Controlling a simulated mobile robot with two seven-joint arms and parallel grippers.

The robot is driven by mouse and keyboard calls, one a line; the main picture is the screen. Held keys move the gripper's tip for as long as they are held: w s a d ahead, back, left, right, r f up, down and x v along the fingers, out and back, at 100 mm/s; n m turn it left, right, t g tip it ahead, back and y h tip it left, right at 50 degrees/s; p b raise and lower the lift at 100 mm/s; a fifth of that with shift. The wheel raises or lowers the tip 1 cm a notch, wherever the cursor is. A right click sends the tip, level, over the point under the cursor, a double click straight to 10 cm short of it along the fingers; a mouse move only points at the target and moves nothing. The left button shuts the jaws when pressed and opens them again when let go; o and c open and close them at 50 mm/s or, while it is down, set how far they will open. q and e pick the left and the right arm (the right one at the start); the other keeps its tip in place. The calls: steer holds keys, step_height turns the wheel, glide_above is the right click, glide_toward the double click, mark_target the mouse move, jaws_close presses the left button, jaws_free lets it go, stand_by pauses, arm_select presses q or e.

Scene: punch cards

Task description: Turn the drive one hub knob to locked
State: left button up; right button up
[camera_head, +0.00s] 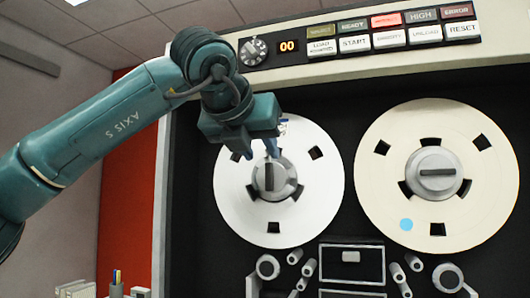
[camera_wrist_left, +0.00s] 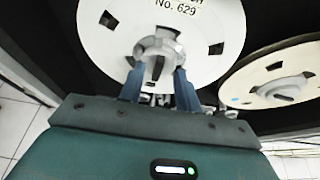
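The left reel (camera_head: 239,203) is white, with a grey hub knob (camera_head: 275,178) at its centre. The knob's raised bar stands roughly upright in the head view. My left gripper (camera_head: 254,154) is just above and in front of this knob, its blue fingers pointing at the hub. In the left wrist view, the fingers (camera_wrist_left: 158,80) are spread apart, with the knob (camera_wrist_left: 153,66) showing between and beyond their tips. The gripper is open and holds nothing; I cannot tell whether a finger touches the hub. My right gripper is out of view.
A cream right reel (camera_head: 380,142) has a hub knob (camera_head: 436,172) with its bar horizontal. Above is a button panel (camera_head: 372,42) with a dial (camera_head: 253,51) and a display reading 00. Rollers and tape guides (camera_head: 351,256) stick out below the reels.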

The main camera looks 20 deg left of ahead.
mark_target(268, 163)
arm_select(q)
steer(key=shift+p+x, duration=0.3)
steer(key=shift+x, duration=1.55)
steer(key=shift+c, duration=0.5)
jaws_close()
